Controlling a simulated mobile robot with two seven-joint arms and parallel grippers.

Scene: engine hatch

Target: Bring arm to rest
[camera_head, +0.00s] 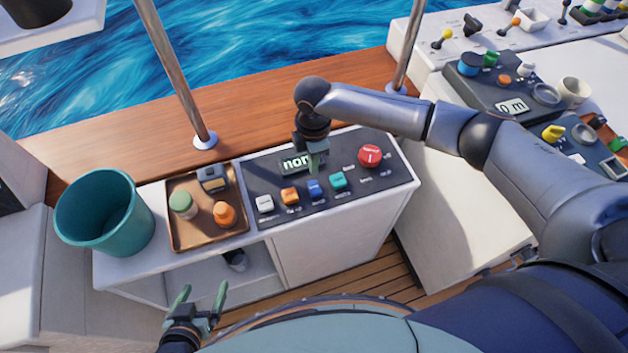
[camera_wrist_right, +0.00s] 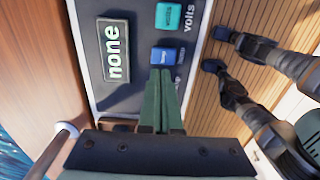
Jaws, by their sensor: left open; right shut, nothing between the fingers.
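My right arm reaches in from the right in the head view. Its gripper (camera_head: 314,168) points down over the dark control panel (camera_head: 350,197), in front of the display (camera_head: 290,163). In the right wrist view the fingers of the right gripper (camera_wrist_right: 161,75) are shut together with nothing between them, close to the blue button (camera_wrist_right: 164,56). Whether they touch it I cannot tell. My left gripper (camera_head: 204,297) is open and empty at the lower left, in front of the console.
A red knob (camera_head: 370,156) and white (camera_head: 265,203), orange (camera_head: 290,196) and teal (camera_head: 338,180) buttons sit on the panel. A brown tray (camera_head: 180,238) with small items and a teal bucket (camera_head: 105,213) stand left. A metal post (camera_head: 178,75) rises behind.

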